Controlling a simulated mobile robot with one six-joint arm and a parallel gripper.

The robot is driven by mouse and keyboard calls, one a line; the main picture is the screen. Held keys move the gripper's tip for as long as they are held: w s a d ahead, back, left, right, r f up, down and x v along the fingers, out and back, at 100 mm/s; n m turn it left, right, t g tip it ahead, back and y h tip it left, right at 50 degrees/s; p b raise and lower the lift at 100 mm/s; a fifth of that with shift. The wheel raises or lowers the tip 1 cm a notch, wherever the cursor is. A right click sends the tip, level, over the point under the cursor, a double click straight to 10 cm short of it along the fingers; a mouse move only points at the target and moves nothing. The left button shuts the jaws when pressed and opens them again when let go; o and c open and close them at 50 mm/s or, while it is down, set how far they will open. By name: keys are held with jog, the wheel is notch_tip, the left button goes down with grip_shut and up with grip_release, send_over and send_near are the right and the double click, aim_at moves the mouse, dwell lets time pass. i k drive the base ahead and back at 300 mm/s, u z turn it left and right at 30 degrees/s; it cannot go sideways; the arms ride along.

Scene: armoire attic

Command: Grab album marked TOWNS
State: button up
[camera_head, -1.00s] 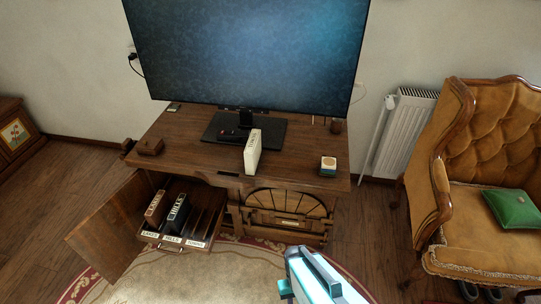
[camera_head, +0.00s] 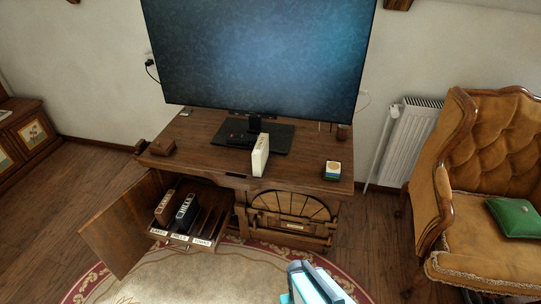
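A white album (camera_head: 260,155) stands upright on the wooden TV cabinet top (camera_head: 310,170), in front of the TV base. Its spine lettering is too small to read now. Below it at left, a pulled-out tray (camera_head: 222,215) has slots with labels that seem to read LAKES, HILLS and TOWNS (camera_head: 202,242). A brown album (camera_head: 166,207) and a dark album (camera_head: 186,213) stand in the left and middle slots. The slots behind the TOWNS label are empty. My gripper (camera_head: 312,284) is at the bottom edge, well apart from the white album; its fingers cannot be made out.
An open cabinet door (camera_head: 122,230) sticks out at left. A large TV (camera_head: 260,60) stands behind the white album. An armchair (camera_head: 480,200) stands at right.

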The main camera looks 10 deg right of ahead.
aim_at(260, 153)
jog(key=u, duration=0.1)
jog(key=i, duration=0.95)
jog(key=z, duration=0.3)
jog(key=k, duration=0.55)
jog(key=u, duration=1.35)
